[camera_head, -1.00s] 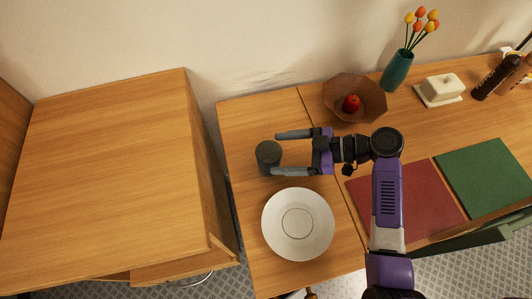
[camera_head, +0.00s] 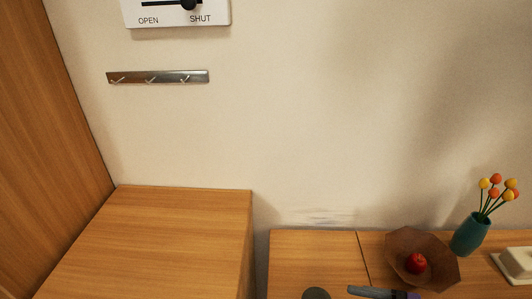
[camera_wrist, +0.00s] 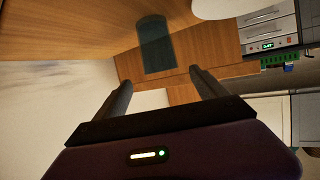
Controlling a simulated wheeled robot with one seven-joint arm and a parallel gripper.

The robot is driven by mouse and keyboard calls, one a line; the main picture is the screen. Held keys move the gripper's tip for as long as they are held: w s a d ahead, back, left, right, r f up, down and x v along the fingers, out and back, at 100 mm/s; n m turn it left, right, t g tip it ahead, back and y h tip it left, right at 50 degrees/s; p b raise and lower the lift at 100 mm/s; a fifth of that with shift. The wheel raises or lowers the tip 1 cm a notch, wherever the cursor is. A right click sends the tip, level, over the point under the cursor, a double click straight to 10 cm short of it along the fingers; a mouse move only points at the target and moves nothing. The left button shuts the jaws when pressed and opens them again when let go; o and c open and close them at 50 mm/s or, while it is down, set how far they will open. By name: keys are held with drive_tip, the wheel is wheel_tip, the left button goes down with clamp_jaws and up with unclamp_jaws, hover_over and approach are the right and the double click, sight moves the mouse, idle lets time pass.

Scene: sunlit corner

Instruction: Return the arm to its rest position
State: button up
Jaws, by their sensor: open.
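My gripper (camera_wrist: 160,78) is open in the wrist view, its two dark fingers spread with nothing between them. A dark cup (camera_wrist: 156,45) stands on the wooden counter beyond the fingertips, apart from them. In the head view only one grey finger of my gripper (camera_head: 370,291) and a bit of purple show at the bottom edge. The top of the dark cup (camera_head: 316,293) is just left of that finger. The rest of my arm is out of the head view.
A brown bowl (camera_head: 440,266) holds a red apple (camera_head: 416,262). A wooden cabinet (camera_head: 150,240) is at left. A hook rail (camera_head: 158,77) and an OPEN/SHUT panel (camera_head: 170,12) are on the wall.

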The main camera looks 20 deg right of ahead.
drive_tip(key=shift+w, duration=0.1)
drive_tip(key=w+d+m+t+h, duration=0.1)
drive_tip(key=d+m+h, duration=0.2)
drive_tip(key=w+d+f+m+t+h, duration=0.1)
drive_tip(key=d+m+h, duration=0.2)
drive_tip(key=m, duration=0.1)
drive_tip(key=w+d+f+m+t+h, duration=0.1)
drive_tip(key=w+d+m+h, duration=0.1)
drive_tip(key=d+m+h, duration=0.1)
drive_tip(key=shift+w+d+m+t+h, duration=0.1)
drive_tip(key=shift+d+m+t+h, duration=0.25)
drive_tip(key=shift+d+m, duration=0.2)
drive_tip(key=s+m+h, duration=0.3)
drive_tip(key=shift+f, duration=0.1)
drive_tip(key=s+a+r+n, duration=0.1)
drive_tip(key=s+a+r, duration=0.2)
drive_tip(key=s+a, duration=0.2)
drive_tip(key=s+a+r+n+t+y, duration=0.1)
drive_tip(key=s+a+r, duration=0.3)
drive_tip(key=s, duration=0.6)
drive_tip(key=s+a+r+n+t+y, duration=0.1)
drive_tip(key=s+a+r+n, duration=0.1)
drive_tip(key=s+a, duration=0.5)
drive_tip(key=shift+s+a+r, duration=0.2)
drive_tip(key=shift+a+r, duration=0.5)
drive_tip(key=shift+r, duration=0.05)
